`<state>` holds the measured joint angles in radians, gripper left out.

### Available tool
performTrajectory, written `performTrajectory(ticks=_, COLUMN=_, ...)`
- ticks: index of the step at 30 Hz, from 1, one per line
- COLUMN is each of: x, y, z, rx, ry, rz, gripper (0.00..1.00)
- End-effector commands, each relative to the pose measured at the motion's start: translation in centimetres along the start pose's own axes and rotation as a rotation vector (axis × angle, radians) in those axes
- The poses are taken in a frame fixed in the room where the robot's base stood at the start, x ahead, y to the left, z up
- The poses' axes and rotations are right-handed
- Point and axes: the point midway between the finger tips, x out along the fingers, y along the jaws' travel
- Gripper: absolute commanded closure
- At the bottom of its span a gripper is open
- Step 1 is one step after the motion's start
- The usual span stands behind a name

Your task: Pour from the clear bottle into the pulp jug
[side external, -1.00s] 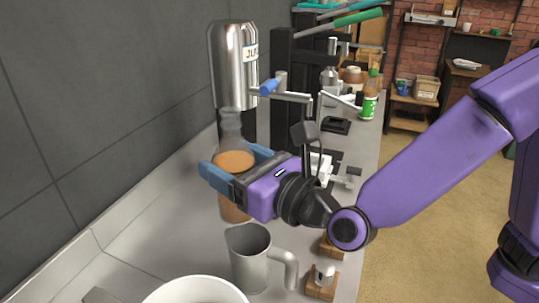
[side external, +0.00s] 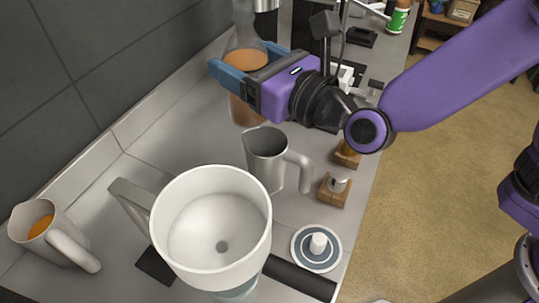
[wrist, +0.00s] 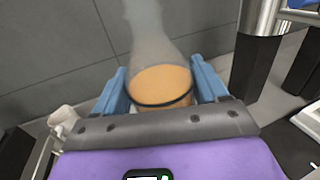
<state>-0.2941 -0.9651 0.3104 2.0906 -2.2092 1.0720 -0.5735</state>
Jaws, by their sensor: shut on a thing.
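The clear bottle (side external: 247,60) holds orange liquid and stands roughly upright. My gripper (side external: 240,64) is shut around its body, blue fingers on either side. In the wrist view the bottle (wrist: 162,88) is between the fingers, its neck pointing away. A grey jug (side external: 42,235) with orange contents stands at the far left of the side view. Another grey jug (side external: 266,165), with no contents visible, stands just in front of the bottle, its handle to the right. No label shows which is the pulp jug. Whether the bottle touches the counter is unclear.
A large white funnel-shaped bowl (side external: 208,235) stands on the counter between the jugs, nearer the camera. Small wooden blocks (side external: 333,190) and a round dial-like device (side external: 317,247) lie to the right. The grey wall (side external: 90,65) bounds the left side.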

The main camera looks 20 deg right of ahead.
Motion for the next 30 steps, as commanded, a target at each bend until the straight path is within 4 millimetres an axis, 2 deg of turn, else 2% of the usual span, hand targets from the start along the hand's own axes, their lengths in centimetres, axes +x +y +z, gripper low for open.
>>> performTrajectory(ticks=17, x=0.0, y=0.0, z=0.1, rx=0.002, ry=-0.005, rz=0.0, gripper=0.82)
performTrajectory(ticks=30, x=0.0, y=0.0, z=-1.9, rx=0.0, ry=-0.005, rz=-0.001, gripper=0.82)
